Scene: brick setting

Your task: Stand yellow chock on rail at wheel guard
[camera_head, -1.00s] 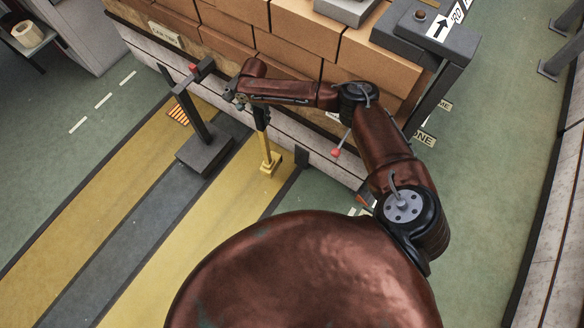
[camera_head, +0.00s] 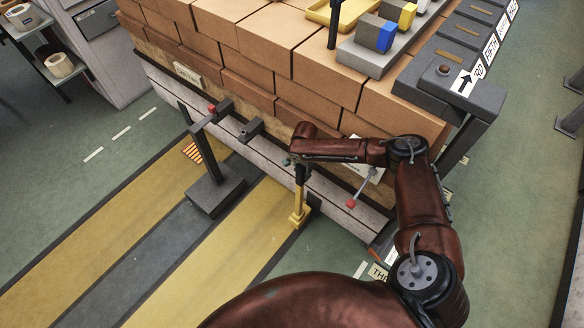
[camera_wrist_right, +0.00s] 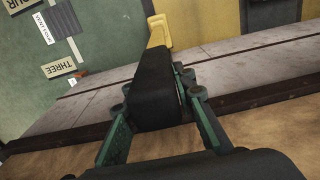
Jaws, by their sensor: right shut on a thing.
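My right gripper (camera_head: 299,163) is shut on the dark upper part of the yellow chock (camera_head: 299,217). The chock hangs upright below it, its yellow foot in front of the pale rail (camera_head: 341,205). I cannot tell how far the foot is above the floor. In the right wrist view, the green fingers grip the chock's black part, and its yellow end (camera_wrist_right: 157,31) points away from me. The rail also shows there (camera_wrist_right: 235,75). A dark block (camera_head: 251,130) sits at the rail, left of the gripper; whether it is the wheel guard is unclear. My left gripper is out of view.
A dark post stand (camera_head: 214,188) with a red-tipped arm stands left of the chock. Stacked brown bricks (camera_head: 265,75) rise behind the rail. A yellow tray and coloured blocks (camera_head: 378,32) lie on top. Yellow and grey floor lanes (camera_head: 150,225) lie in front.

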